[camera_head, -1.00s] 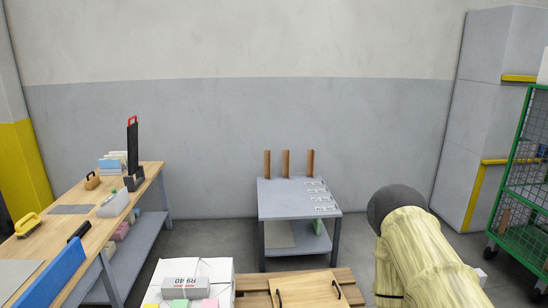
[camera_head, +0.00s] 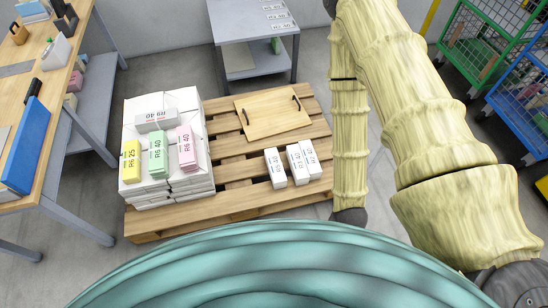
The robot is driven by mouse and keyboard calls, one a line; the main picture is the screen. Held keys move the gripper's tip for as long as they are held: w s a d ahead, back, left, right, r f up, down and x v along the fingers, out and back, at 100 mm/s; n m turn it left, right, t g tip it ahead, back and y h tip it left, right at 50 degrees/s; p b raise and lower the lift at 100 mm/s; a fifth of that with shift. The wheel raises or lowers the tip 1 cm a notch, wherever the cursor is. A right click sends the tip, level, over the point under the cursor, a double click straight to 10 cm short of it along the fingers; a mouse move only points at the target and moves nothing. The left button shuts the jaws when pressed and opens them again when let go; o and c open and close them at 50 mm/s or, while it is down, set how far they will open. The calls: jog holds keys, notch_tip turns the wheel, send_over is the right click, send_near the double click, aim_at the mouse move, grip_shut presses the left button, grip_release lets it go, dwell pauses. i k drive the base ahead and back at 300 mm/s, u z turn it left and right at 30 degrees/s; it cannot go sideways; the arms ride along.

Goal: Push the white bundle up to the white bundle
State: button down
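Three white bundles stand on the right part of the wooden pallet (camera_head: 230,215). The left white bundle (camera_head: 275,169) has a narrow gap to the middle white bundle (camera_head: 297,165). The right white bundle (camera_head: 312,160) is close against the middle one; I cannot tell whether they touch. Another white bundle (camera_head: 156,119) lies on the paper stack at the pallet's left. My arm comes down just right of the three bundles. My gripper is not in view.
The white paper stack (camera_head: 197,182) also carries yellow (camera_head: 132,161), green (camera_head: 158,155) and pink (camera_head: 187,148) bundles. A wooden board with handles (camera_head: 270,116) lies behind the three bundles. A grey table (camera_head: 235,25) stands behind, a workbench (camera_head: 85,22) left, wire carts (camera_head: 480,45) right.

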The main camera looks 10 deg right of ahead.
aim_at(279, 179)
jog(key=u, duration=1.75)
jog(key=i, duration=1.25)
jog(key=z, duration=2.25)
